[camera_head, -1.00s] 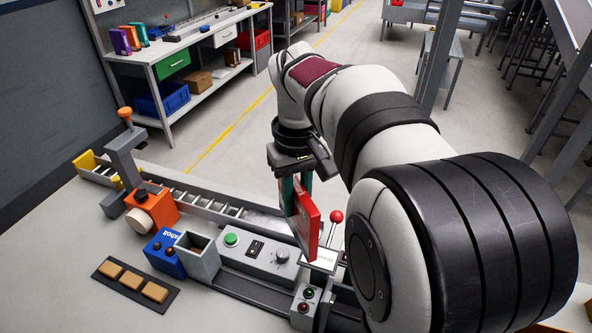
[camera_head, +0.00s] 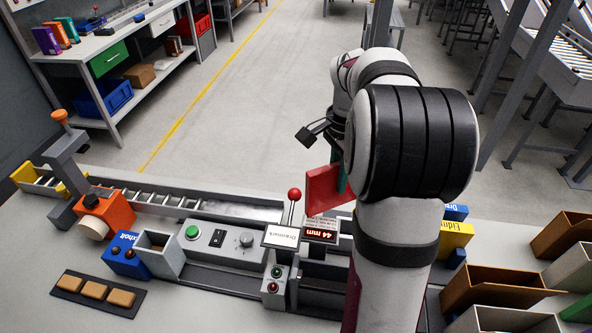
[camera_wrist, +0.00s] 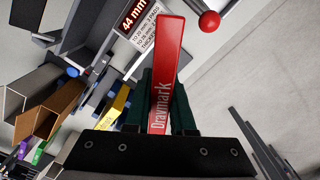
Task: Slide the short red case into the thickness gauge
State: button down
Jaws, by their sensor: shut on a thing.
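The red case, lettered "Dravmark" (camera_wrist: 161,75), is gripped between the dark green fingers of my gripper (camera_wrist: 168,108) in the wrist view. In the head view, part of the red case (camera_head: 322,188) shows left of my arm, which hides the rest and most of my gripper (camera_head: 342,178). The case is in the air, near the back of a grey unit with a "44 mm" display (camera_head: 320,233), which I take as the thickness gauge. The display also shows in the wrist view (camera_wrist: 133,14). My arm hides part of that unit.
A red-knobbed lever (camera_head: 294,196) stands just left of the case, beside a "Dravmark" plate (camera_head: 282,237). Yellow (camera_head: 455,240) and blue cases and brown bins (camera_head: 500,287) stand to the right. A button panel (camera_head: 218,238) and orange device (camera_head: 104,208) are at left.

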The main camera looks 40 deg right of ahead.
jog(key=s+d+f+m, duration=0.3)
jog(key=d+f+m, duration=0.2)
jog(key=f+m, duration=0.2)
jog(key=shift+s+d+f, duration=0.35)
jog(key=shift+f, duration=0.1)
dwell(0.9)
jog(key=shift+f, duration=3.9)
